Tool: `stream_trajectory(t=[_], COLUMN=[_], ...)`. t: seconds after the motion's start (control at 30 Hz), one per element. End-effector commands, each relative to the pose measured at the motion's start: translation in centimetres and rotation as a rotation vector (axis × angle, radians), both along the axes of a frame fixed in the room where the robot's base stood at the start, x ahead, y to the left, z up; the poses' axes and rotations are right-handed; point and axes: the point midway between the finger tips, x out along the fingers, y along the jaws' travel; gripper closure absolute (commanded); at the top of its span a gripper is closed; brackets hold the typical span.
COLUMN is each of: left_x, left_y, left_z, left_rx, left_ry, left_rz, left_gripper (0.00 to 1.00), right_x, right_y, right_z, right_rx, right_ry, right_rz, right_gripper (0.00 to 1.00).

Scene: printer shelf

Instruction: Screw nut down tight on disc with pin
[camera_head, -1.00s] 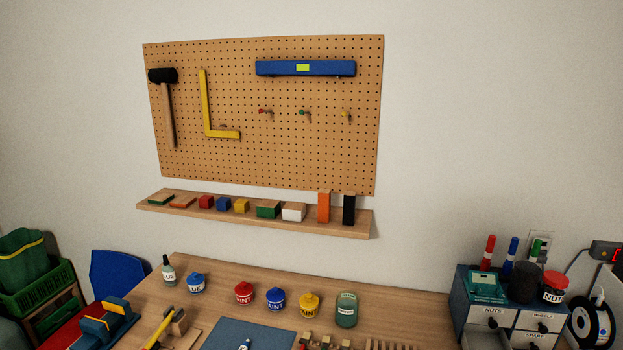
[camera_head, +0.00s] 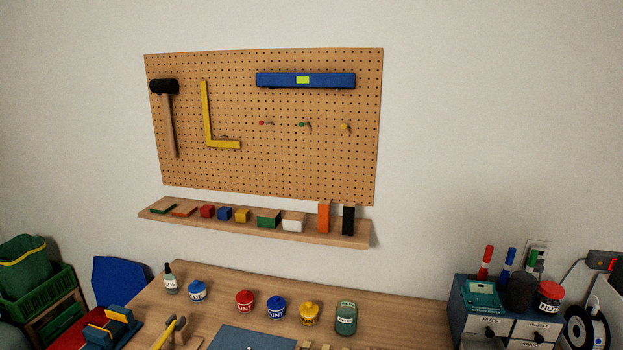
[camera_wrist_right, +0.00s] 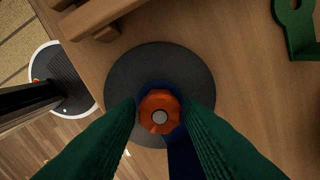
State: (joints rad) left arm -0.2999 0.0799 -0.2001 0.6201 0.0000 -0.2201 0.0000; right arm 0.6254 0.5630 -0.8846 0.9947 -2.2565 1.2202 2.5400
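In the right wrist view, an orange nut (camera_wrist_right: 160,112) with a pale round pin end (camera_wrist_right: 160,117) in its middle sits over a dark grey disc (camera_wrist_right: 128,72). The disc lies flat over the wooden table. A blue part (camera_wrist_right: 182,155) shows beneath the nut and runs toward the bottom of the picture. The two green fingers of my right gripper (camera_wrist_right: 160,106) stand on either side of the nut, close against it. The nut's underside and its gap to the disc are hidden. My left gripper is in neither current view.
In the right wrist view, a wooden piece (camera_wrist_right: 98,15) lies top left and a green bracket (camera_wrist_right: 297,35) top right. In the head view, paint pots (camera_head: 276,307), a blue mat (camera_head: 245,339) and a drawer cabinet (camera_head: 489,325) stand along the table. A narrow shelf (camera_head: 255,232) hangs above.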

Motion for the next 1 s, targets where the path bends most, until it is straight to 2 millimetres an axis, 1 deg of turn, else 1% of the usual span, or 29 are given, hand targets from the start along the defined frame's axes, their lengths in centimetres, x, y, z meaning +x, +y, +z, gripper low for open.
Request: stream_trajectory(t=[0.27, 0.37, 0.77, 1.0], left_x=[0.0, 0.0, 0.0, 0.0], left_y=[0.0, 0.0, 0.0, 0.0], left_z=[0.0, -0.4, -3.0, -4.9], left_rx=[0.0, 0.0, 0.0, 0.0], left_ry=[0.0, 0.0, 0.0, 0.0], left_rz=[0.0, 0.0, 0.0, 0.0], left_gripper=[0.68, 0.68, 0.68, 0.68], right_x=[0.0, 0.0, 0.0, 0.1], right_y=[0.0, 0.0, -0.1, -0.1], right_z=[0.0, -0.1, -0.3, -0.3], right_rx=[0.0, -0.001, -0.002, -0.002], right_ry=[0.0, -0.001, 0.0, -0.001], right_rz=[0.008, 0.087, 0.815, 1.255], right_gripper=[0.63, 0.63, 0.63, 0.63])
